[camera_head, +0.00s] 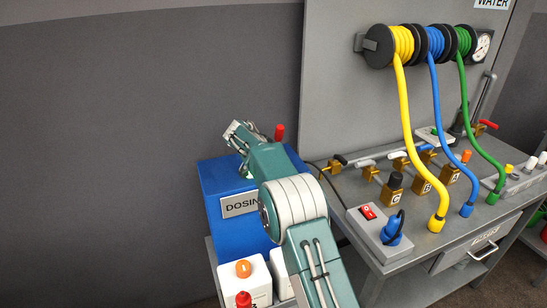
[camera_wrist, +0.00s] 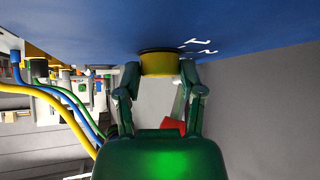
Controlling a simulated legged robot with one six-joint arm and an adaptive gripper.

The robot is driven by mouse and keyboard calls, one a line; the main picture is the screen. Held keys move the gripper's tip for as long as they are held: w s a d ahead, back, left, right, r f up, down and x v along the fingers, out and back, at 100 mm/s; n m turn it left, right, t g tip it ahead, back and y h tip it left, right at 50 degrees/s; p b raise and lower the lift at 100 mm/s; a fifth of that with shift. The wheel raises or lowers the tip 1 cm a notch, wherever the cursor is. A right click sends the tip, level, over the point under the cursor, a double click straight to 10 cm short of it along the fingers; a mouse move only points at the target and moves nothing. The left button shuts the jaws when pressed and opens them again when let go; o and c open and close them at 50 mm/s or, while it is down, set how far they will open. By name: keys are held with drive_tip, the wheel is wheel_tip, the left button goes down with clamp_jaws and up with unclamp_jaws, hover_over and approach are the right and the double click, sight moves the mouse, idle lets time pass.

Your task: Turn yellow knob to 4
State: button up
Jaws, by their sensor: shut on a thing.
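The yellow knob (camera_wrist: 159,65) sits on a dark round base on a blue face (camera_wrist: 80,30) at the top of the wrist view. My gripper (camera_wrist: 160,73) has one finger on each side of the knob and is shut on it. White marks (camera_wrist: 198,45), which look like numerals, show on the blue face right of the knob. No 4 can be made out, nor can the knob's setting. In the head view my arm reaches over the blue dosing box (camera_head: 222,185). The knob and my fingertips are hidden there.
A red-topped part (camera_head: 279,132) stands behind my arm. White boxes (camera_head: 247,282) stand in front of the blue box.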

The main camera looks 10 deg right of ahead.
drive_tip(key=shift+a+f, duration=0.15)
drive_tip(key=shift+f, duration=0.1)
drive_tip(key=o, duration=1.2)
drive_tip(key=shift+c, duration=0.2)
drive_tip(key=shift+a+r, duration=0.1)
drive_tip(key=shift+r, duration=0.05)
drive_tip(key=shift+r, duration=0.2)
drive_tip(key=v, duration=1.1)
drive_tip(key=shift+s+a, duration=0.1)
drive_tip(key=shift+a, duration=0.25)
